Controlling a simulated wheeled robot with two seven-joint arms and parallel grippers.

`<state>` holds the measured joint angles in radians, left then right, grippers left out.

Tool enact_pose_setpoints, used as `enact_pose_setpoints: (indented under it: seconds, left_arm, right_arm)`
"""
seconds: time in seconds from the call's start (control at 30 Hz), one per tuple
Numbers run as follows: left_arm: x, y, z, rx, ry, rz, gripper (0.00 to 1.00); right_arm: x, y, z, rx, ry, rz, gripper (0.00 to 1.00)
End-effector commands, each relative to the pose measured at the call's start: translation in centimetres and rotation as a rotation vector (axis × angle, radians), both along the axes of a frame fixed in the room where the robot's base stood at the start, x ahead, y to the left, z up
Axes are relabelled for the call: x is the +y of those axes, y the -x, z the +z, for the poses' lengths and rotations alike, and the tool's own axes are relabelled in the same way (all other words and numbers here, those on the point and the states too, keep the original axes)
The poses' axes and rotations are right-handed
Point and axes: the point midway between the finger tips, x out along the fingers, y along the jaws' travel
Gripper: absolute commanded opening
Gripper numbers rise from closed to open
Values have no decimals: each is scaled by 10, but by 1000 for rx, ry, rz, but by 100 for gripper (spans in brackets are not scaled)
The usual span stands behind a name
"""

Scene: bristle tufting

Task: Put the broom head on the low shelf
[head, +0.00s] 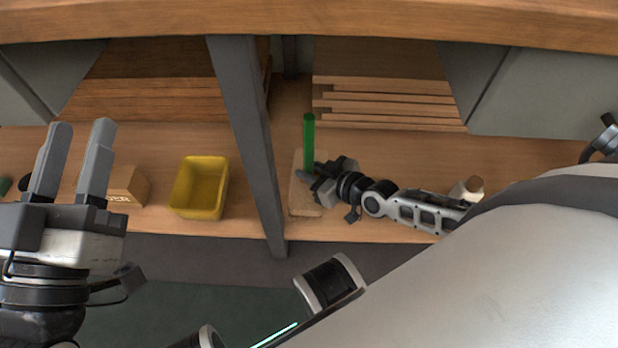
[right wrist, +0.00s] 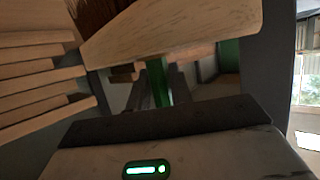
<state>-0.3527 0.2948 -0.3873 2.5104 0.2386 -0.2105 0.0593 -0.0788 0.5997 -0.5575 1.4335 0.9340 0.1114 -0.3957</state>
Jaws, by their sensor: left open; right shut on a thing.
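The broom head, a pale wooden block (head: 303,197), is at the low shelf (head: 365,152), just right of the grey upright. A bright green bar (head: 309,140) shows at its far end. My right gripper (head: 316,178) is shut at the block's right side. In the right wrist view the pale block (right wrist: 175,32) fills the top, and the green part (right wrist: 158,82) sits between my right fingers (right wrist: 160,90). I cannot tell whether the block touches the shelf. My left gripper (head: 72,162) is open and empty at the left, in front of the shelf.
A yellow bin (head: 199,188) and a cardboard box (head: 128,186) stand left of the grey upright (head: 250,140). Stacked wooden boards (head: 385,103) lie at the back right. A pale bottle-like item (head: 467,189) stands right of my right gripper. The worktop (head: 310,20) overhangs the shelf.

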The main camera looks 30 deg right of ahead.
Motion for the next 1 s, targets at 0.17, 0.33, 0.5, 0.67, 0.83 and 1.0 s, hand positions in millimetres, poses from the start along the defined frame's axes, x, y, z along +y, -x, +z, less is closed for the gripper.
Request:
enact_pose_setpoints:
  seconds: [0.17, 0.33, 0.5, 0.67, 0.83, 1.0]
  left_arm:
    - [0, 3, 22, -244, -55, 20, 40]
    - [-2, 13, 45, -458, -103, 34, 40]
    - [-2, 16, 51, -496, -109, 36, 40]
    - [-2, 15, 51, -493, -108, 36, 40]
    - [-2, 16, 51, -497, -109, 37, 40]
    - [-2, 16, 51, -497, -108, 36, 40]
  right_arm:
    - [1, -4, -21, -3, 0, -1, 0]
    - [1, -4, -33, -4, -1, -1, 0]
    - [1, -4, -32, -5, -1, -1, 0]
    - [1, -4, -32, -4, -1, -1, 0]
    - [1, -3, -37, 1, 0, 0, 38]
    - [1, -3, -37, 1, 0, 0, 43]
